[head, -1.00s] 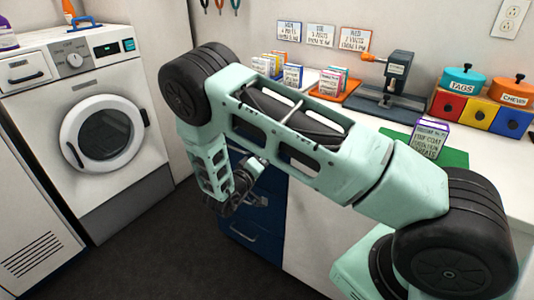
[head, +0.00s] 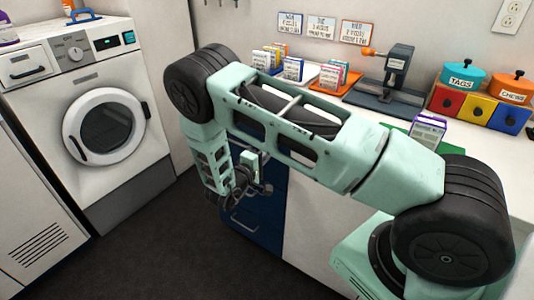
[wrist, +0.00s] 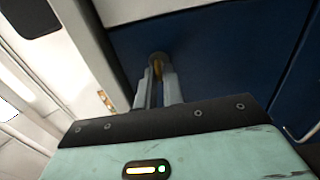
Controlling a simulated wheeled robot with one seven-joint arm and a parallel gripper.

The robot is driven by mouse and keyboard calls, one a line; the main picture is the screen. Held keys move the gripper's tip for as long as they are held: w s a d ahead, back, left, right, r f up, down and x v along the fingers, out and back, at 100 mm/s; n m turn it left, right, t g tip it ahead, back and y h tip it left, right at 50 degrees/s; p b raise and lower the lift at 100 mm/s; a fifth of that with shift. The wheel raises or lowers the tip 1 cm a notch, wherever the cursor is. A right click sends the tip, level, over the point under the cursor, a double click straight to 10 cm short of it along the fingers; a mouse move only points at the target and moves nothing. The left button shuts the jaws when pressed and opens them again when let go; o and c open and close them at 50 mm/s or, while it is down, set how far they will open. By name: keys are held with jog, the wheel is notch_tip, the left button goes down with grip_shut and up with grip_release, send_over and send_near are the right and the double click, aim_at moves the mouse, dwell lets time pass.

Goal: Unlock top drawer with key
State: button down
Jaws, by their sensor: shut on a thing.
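A blue drawer unit (head: 257,226) stands below the white counter, with a pale handle on a lower drawer. In the wrist view a blue drawer front (wrist: 220,50) fills the area ahead of my gripper. My gripper (wrist: 161,78) is shut on a small brass-coloured piece, which looks like the key (wrist: 156,62). Only a little of it shows between and beyond the fingertips. The tip points at the blue front; I cannot tell whether it is in a lock. In the head view my gripper (head: 256,174) is close to the upper drawer front, and my arm hides part of the unit.
The white counter (head: 480,165) holds boxes on trays, a dark clamp-like device (head: 393,75), coloured canisters and a purple-topped box (head: 428,130) near my arm. A washing machine (head: 90,110) stands at the left. The dark floor (head: 165,250) before the drawers is clear.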

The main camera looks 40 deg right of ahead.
jog(key=c, duration=1.5)
grip_release()
jog(key=b+v, duration=0.2)
jog(key=v, duration=1.5)
jog(key=shift+a, duration=0.2)
